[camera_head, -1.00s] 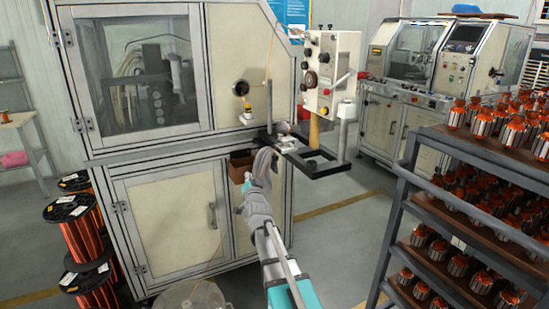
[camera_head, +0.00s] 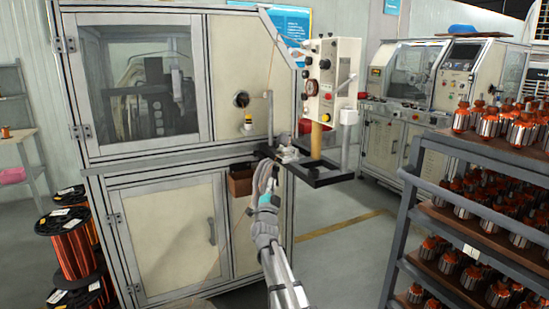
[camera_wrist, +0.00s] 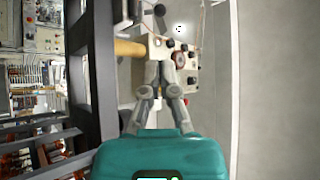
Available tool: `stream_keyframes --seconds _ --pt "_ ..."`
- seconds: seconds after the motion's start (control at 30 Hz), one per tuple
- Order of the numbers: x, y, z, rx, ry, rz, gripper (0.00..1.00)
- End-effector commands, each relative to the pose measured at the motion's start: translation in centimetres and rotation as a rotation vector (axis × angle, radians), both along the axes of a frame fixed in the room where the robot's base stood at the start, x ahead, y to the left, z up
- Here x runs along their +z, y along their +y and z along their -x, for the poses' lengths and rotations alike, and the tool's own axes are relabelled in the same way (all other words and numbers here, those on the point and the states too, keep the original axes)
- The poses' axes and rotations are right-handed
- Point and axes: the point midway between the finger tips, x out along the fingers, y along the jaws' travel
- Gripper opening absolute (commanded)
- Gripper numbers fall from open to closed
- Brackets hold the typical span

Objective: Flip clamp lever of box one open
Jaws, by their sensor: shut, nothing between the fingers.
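My gripper (camera_head: 266,168) reaches up in front of the winding machine (camera_head: 160,230), near its small black bracket shelf (camera_head: 322,174). In the wrist view my gripper (camera_wrist: 167,68) has its fingers together and empty. A white control box (camera_head: 331,75) hangs at the machine's right side, with a gauge, knobs and a thin lever-like rod at its right. In the wrist view this box (camera_wrist: 190,80) appears sideways beyond the fingertips. I cannot tell which part is the clamp lever of box one, nor whether it is open or shut.
A rack of copper-wound armatures (camera_head: 455,200) stands at the right. A tan handle-like cylinder (camera_head: 316,140) stands over the bracket shelf. Orange wire spools (camera_head: 72,245) stand at the left. A second machine (camera_head: 430,80) is behind. Open floor lies between the machine and the rack.

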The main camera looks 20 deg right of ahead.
Motion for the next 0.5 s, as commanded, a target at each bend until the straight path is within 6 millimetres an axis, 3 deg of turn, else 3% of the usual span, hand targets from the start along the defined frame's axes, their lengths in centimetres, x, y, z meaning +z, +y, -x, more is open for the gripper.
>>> stream_keyframes --seconds 0.27,0.5 --pt "0.7 -0.4 -0.8 0.0 0.001 0.001 0.0" --pt "2.1 -1.5 -2.6 0.0 0.002 0.001 0.0"
